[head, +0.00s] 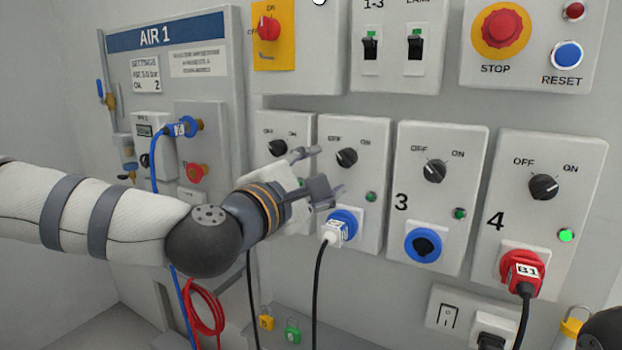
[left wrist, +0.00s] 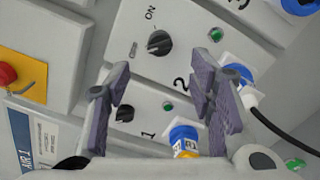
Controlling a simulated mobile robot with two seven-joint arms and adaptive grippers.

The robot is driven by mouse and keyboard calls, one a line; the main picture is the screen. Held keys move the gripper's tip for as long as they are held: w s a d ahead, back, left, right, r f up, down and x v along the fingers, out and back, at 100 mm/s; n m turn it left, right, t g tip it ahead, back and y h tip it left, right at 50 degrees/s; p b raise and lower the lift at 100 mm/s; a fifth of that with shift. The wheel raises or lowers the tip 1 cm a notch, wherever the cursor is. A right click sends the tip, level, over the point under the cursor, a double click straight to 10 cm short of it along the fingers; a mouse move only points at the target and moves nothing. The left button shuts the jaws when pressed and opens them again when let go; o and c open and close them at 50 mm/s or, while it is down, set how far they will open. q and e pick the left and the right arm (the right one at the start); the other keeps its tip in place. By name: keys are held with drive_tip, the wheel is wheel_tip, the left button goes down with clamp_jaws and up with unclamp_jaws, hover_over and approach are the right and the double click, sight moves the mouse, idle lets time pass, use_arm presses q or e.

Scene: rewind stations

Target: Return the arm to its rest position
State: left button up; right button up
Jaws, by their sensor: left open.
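My left arm comes in from the left in the head view, stretched out across the wall. Its gripper (head: 319,174) is open and empty, in front of the first two numbered stations, and partly hides station 1. In the left wrist view the two fingers (left wrist: 163,95) stand wide apart with nothing between them. Beyond them are station 2's knob (left wrist: 159,43) and station 1's knob (left wrist: 125,113). From these views I cannot tell how far the fingertips are from the panels. My right gripper is not in view.
A white plug (head: 335,232) with a black cable sits at station 2. Station 3's blue socket (head: 423,243) is empty. Station 4 holds a red plug (head: 523,272) and its green lamp (head: 566,236) is lit. The AIR 1 panel (head: 215,85) with a blue hose stands behind my arm.

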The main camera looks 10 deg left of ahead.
use_arm(q)
drive_tip(key=v, duration=0.3)
drive_tip(key=shift+s+a, duration=0.1)
drive_tip(key=shift+s, duration=0.2)
drive_tip(key=s+d+f+m+g, duration=0.2)
drive_tip(key=s+f+m+g, duration=0.1)
drive_tip(key=f, duration=0.7)
drive_tip(key=s+d+f+m+g, duration=0.2)
drive_tip(key=s+f+m+g, duration=0.1)
drive_tip(key=f, duration=0.8)
drive_tip(key=s+f+m+g, duration=0.4)
drive_tip(key=s+f, duration=0.6)
drive_tip(key=f, duration=0.3)
drive_tip(key=s+a+f+m+g+y, duration=0.25)
drive_tip(key=s+a+f+g, duration=0.2)
drive_tip(key=s+f, duration=0.6)
drive_tip(key=s+a+f+m+g+y, duration=0.1)
drive_tip(key=s+a+m+g+y, duration=0.1)
drive_tip(key=s+a, duration=0.4)
drive_tip(key=s+a+f+m+g+y, duration=0.1)
drive_tip(key=s+a+m+g, duration=0.2)
drive_tip(key=s+a, duration=0.4)
drive_tip(key=s+m, duration=0.1)
drive_tip(key=s, duration=0.3)
drive_tip(key=shift+s+f+y, duration=0.35)
drive_tip(key=shift+f, duration=0.05)
